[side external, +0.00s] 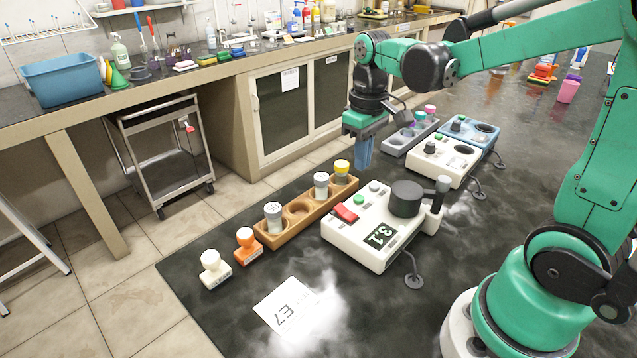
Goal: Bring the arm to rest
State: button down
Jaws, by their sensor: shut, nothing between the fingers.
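My gripper (363,152) hangs at the end of the green arm, pointing down above the dark bench top (250,322). Its blue fingers are shut and hold nothing.
The rack holds several capped vials. A white stamp (213,268), an orange stamp (247,245) and a card marked E7 (285,305) are in front. A grey rack (408,138) and a white-topped device (442,160) stand close right of the gripper. Bare bench lies around the card.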

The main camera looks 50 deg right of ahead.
jog(key=shift+r, duration=0.5)
jog(key=shift+a, duration=0.1)
jog(key=s+a+r+t, duration=0.1)
jog(key=s+a+t, duration=0.2)
jog(key=a+t, duration=0.4)
jog(key=shift+a, duration=0.25)
